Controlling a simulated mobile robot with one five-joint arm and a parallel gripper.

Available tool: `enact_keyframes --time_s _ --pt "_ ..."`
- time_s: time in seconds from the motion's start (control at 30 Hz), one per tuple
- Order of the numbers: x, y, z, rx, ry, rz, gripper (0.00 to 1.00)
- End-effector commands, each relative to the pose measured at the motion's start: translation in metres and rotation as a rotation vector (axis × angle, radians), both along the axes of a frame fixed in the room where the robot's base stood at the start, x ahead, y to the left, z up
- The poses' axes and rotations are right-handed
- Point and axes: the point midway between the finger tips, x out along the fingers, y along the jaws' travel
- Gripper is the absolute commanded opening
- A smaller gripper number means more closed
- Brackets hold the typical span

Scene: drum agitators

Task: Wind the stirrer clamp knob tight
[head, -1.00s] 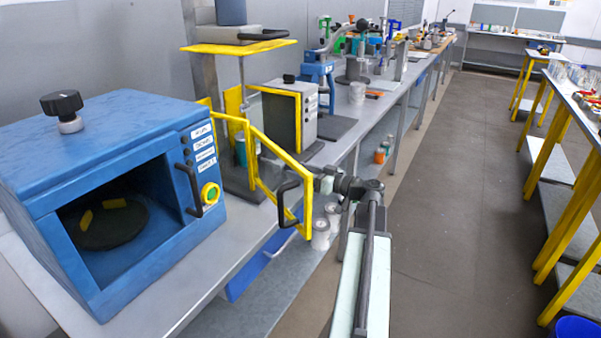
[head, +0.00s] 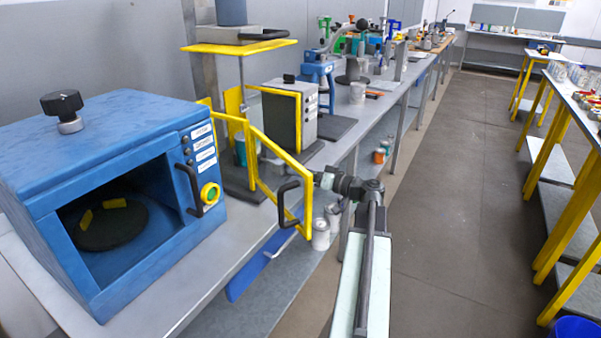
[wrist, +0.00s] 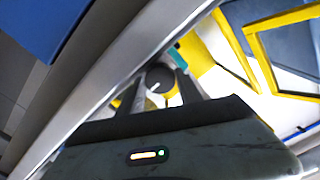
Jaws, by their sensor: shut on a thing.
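My gripper (wrist: 160,90) points ahead in the wrist view, its two dark fingers on either side of a dark round knob (wrist: 160,75). It is shut on this knob, which appears nearly end-on with a paler part below it. The fingers hide part of its sides. In the head view my gripper (head: 321,179) is just right of the open yellow guard frame (head: 306,215), above the bench's front edge. The held knob cannot be made out there. The stirrer's clamp cannot be told apart clearly in either view.
A blue cabinet (head: 120,140) with its own black knob (head: 62,106) stands left. The guard's black handle (head: 283,205) is close to my gripper. The aisle right (head: 460,210) is clear.

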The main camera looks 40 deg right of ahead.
Motion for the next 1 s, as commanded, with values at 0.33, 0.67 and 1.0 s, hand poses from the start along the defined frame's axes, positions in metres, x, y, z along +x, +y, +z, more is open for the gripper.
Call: enact_keyframes --time_s 0.33,0.67,1.0 --pt "-0.0010 -0.0012 -0.0004 0.157 0.045 -0.004 0.01" --pt "-0.0012 -0.0015 -0.0005 0.193 0.054 -0.005 0.01" --pt "-0.0011 -0.0015 -0.0004 0.192 0.054 -0.005 0.64"
